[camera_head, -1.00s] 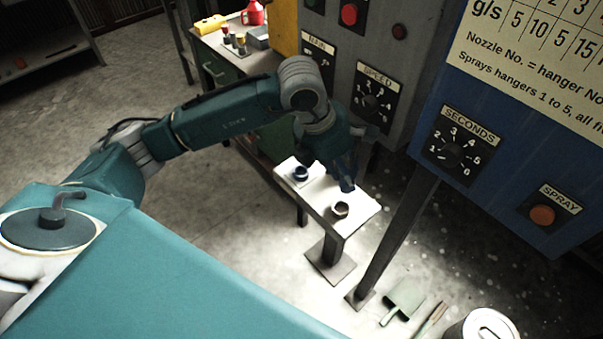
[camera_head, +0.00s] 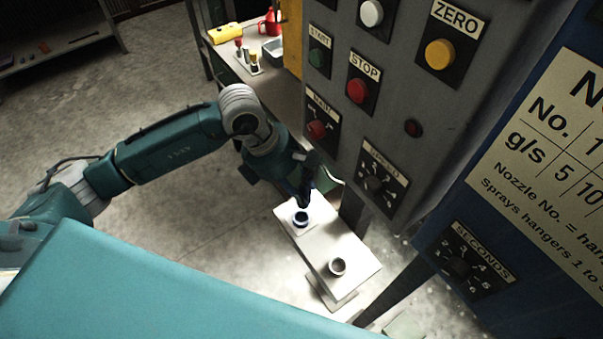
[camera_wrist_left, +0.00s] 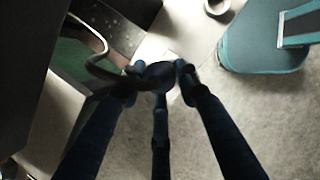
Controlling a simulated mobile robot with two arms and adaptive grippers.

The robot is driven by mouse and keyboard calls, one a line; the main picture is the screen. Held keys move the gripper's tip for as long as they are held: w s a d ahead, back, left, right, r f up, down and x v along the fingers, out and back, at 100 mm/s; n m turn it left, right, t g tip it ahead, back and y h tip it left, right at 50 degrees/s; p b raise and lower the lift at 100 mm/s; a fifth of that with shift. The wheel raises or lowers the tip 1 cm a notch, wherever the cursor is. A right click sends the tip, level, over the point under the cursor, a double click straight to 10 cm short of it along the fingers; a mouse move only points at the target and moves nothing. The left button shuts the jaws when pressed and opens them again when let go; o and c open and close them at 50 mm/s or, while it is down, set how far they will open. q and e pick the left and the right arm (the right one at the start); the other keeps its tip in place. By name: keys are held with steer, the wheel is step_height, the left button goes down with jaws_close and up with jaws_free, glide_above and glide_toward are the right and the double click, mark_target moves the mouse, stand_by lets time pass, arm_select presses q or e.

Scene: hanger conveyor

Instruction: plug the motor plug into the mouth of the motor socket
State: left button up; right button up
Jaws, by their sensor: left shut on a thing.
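My left gripper (camera_head: 304,196) points down over the far end of a small white stand (camera_head: 322,245). It is shut on a dark round plug (camera_wrist_left: 156,74), which shows between its fingers in the left wrist view, with a dark cable (camera_wrist_left: 98,40) looping off to the left. The plug is hidden by the fingers in the head view. A blue-rimmed round socket (camera_head: 301,218) lies just below the fingertips; I cannot tell whether the plug touches it. A second, grey-rimmed socket (camera_head: 338,267) sits at the near end. No label shows which is the motor socket. My right gripper is out of view.
A grey control panel (camera_head: 400,110) with buttons and dials stands close right of my gripper. A blue cabinet (camera_head: 440,238) is further right. A bench with a yellow item (camera_head: 226,33) and a red can (camera_head: 271,22) stands behind. Floor left of the stand is clear.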

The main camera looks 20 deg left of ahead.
arm_select(q)
steer(key=shift+a, duration=0.2)
steer(key=shift+s+a+f, duration=0.1)
steer(key=shift+f, duration=0.3)
steer(key=shift+s+f+b, duration=0.1)
steer(key=shift+f+b, duration=0.15)
steer(key=shift+b, duration=0.15)
steer(key=shift+f, duration=0.4)
step_height(320, 180, down, 3)
steer(key=shift+r+b, duration=0.15)
steer(key=shift+b, duration=0.85)
steer(key=shift+f+b, duration=0.25)
steer(key=shift+b, duration=0.05)
steer(key=shift+f, duration=0.2)
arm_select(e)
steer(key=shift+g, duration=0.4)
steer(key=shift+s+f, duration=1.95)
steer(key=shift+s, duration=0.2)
arm_select(q)
steer(key=shift+f+b, duration=0.45)
steer(key=shift+b, duration=0.4)
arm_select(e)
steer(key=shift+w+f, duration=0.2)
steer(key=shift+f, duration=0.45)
